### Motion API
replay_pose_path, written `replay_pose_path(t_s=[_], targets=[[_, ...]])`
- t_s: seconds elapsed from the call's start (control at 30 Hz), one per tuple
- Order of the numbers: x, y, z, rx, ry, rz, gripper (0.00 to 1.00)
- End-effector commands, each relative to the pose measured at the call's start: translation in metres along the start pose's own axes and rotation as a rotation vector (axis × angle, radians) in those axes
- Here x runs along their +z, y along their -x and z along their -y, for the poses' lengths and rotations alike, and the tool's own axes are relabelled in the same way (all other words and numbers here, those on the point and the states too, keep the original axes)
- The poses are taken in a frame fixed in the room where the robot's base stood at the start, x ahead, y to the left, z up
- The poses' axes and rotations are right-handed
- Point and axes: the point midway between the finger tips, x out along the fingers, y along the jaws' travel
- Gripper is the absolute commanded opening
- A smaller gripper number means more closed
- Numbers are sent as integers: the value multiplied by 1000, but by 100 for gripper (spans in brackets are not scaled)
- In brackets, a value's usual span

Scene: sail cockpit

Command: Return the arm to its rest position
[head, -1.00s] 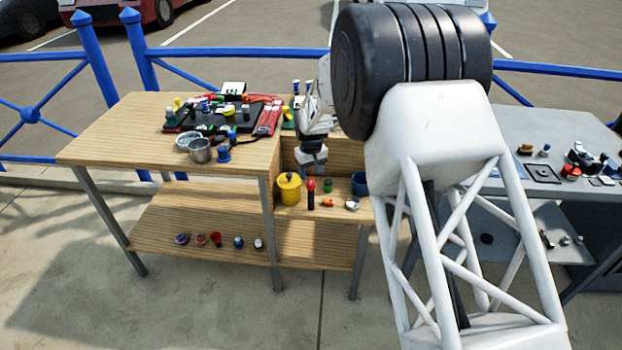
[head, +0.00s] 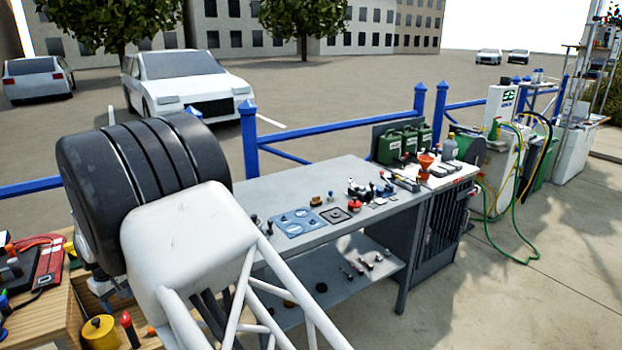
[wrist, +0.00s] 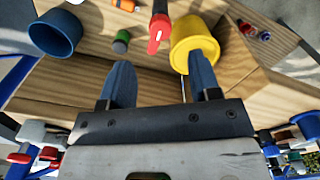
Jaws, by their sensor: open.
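My gripper (wrist: 160,64) shows in the wrist view with its two blue fingers spread apart and nothing between them. It is above the wooden bench's shelf. A yellow pot (wrist: 194,40) lies beyond the right fingertip, and a red-topped marker (wrist: 159,27) shows between and beyond the tips. Whether the right finger touches the pot cannot be told. In the head view my arm's thick black joint and white lattice link fill the left side and hide the gripper.
A blue cup (wrist: 54,33) and a green-grey cylinder (wrist: 121,41) are on the shelf. In the head view, the wooden bench (head: 62,312) is lower left. The grey workbench (head: 330,240) with tools and jerrycans (head: 400,143) stands right of my arm. A blue fence (head: 330,128) runs behind.

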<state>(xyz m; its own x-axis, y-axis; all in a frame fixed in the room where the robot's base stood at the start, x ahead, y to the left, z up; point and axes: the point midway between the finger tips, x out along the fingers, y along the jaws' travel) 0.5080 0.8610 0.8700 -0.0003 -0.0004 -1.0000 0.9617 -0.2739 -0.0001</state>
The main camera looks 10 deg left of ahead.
Motion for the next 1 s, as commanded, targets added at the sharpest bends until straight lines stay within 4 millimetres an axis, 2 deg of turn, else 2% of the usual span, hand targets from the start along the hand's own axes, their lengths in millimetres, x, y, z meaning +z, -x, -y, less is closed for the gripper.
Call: replay_pose_path(t_s=[0.17,0.37,0.57,0.7,1.0], targets=[[7,10,-10,1,-14,-4,57],[36,38,-44,4,-64,-13,57],[87,80,-92,8,-145,-26,57],[129,111,-124,13,-205,-37,57],[225,169,-179,22,-334,-57,57]])
